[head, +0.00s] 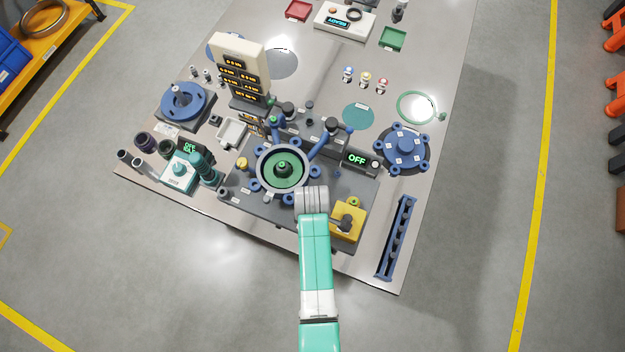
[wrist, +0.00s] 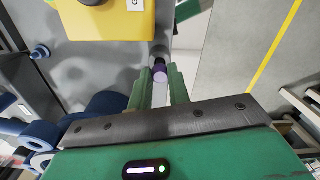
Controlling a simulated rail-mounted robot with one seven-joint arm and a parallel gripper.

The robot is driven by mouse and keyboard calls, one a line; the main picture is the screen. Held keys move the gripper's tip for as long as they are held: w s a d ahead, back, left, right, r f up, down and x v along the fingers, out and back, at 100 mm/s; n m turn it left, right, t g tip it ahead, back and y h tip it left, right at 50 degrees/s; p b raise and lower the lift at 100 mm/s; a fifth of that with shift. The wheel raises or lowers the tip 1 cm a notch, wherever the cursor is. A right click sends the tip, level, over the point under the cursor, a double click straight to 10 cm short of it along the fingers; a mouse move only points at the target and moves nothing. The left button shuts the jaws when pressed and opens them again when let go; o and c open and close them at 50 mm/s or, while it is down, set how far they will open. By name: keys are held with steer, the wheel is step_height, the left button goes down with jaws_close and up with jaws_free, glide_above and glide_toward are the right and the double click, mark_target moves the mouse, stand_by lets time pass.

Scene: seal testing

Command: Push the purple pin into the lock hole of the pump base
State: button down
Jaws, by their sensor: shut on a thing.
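The purple pin (wrist: 160,71) shows between the two green fingertips of my gripper (wrist: 160,82) in the wrist view. My gripper is shut on it. Only a short part of the pin shows, with a dark tip or part beyond it. In the head view my arm's grey wrist covers the gripper and the pin, at the front of the grey pump base (head: 262,207). The base carries a round housing with a green centre (head: 283,169). I cannot make out the lock hole, nor whether the pin touches the base.
A yellow block with a dark handle (head: 347,222) stands close to the right of my wrist; its yellow body (wrist: 105,20) fills the wrist view's upper left. A blue rack (head: 397,238) lies farther right. A blue flanged cover (head: 404,148) lies behind it. The table's front edge is near.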

steer(key=shift+f+b, duration=0.5)
steer(key=shift+f, duration=0.45)
stand_by(0.9)
steer(key=c, duration=1.2)
jaws_free()
steer(key=shift+c, duration=0.2)
step_height(320, 180, up, 9)
steer(key=p, duration=0.9)
steer(key=shift+r, duration=0.2)
steer(key=shift+f, duration=0.2)
